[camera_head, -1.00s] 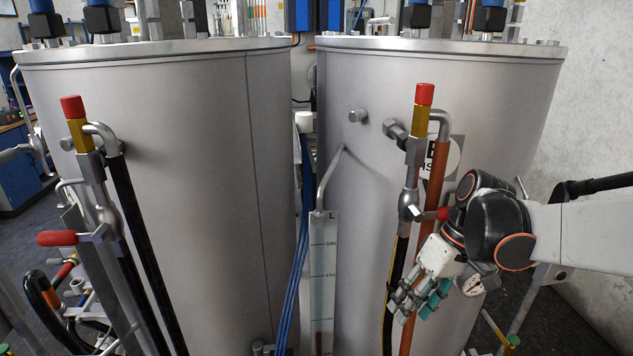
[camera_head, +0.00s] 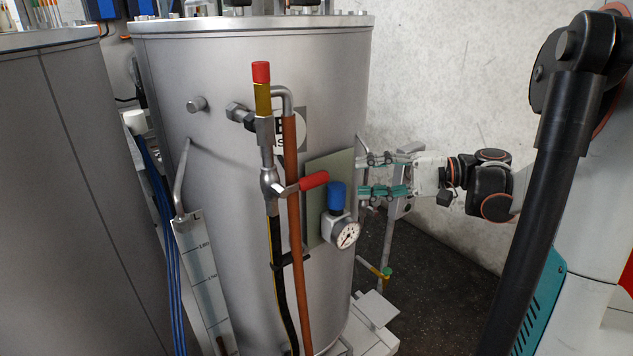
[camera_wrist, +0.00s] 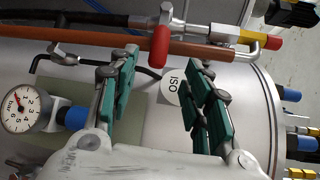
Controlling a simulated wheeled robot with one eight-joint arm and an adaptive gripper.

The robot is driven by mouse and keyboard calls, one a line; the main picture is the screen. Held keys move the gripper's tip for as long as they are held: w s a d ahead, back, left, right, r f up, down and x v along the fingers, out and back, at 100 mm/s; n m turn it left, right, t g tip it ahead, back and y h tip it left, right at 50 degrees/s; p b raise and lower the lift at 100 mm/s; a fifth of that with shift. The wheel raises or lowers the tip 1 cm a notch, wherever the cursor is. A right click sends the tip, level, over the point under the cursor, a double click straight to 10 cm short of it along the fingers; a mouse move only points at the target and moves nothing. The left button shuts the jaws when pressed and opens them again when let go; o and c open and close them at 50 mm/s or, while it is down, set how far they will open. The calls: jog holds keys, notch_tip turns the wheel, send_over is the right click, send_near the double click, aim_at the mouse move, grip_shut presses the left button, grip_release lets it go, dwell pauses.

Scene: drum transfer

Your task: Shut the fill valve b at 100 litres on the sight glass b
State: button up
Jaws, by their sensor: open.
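The fill valve b is on the pipe at the front of the right drum (camera_head: 340,75). Its red lever (camera_head: 314,180) points right and slightly up in the head view, and shows in the wrist view (camera_wrist: 158,47). The sight glass b scale (camera_head: 203,270) stands at that drum's left side. Its upper numbers are small, and its lower end is cut off. A brownish strip (camera_head: 221,345) shows low on it; I cannot read a level. My gripper (camera_head: 366,176) is open and empty, right of the lever and apart from it. Its green-padded fingers also show in the wrist view (camera_wrist: 162,65).
A pressure gauge (camera_head: 346,234) with a blue cap (camera_head: 337,196) sits below the lever, close to my fingers. An orange pipe (camera_head: 292,200) and a black hose (camera_head: 279,290) run down the drum's front. Blue cables (camera_head: 160,210) hang between the drums.

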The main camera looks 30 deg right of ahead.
aim_at(323, 181)
jog(key=b+x, duration=0.1)
jog(key=x, duration=1.1)
jog(key=shift+c, duration=0.6)
grip_shut()
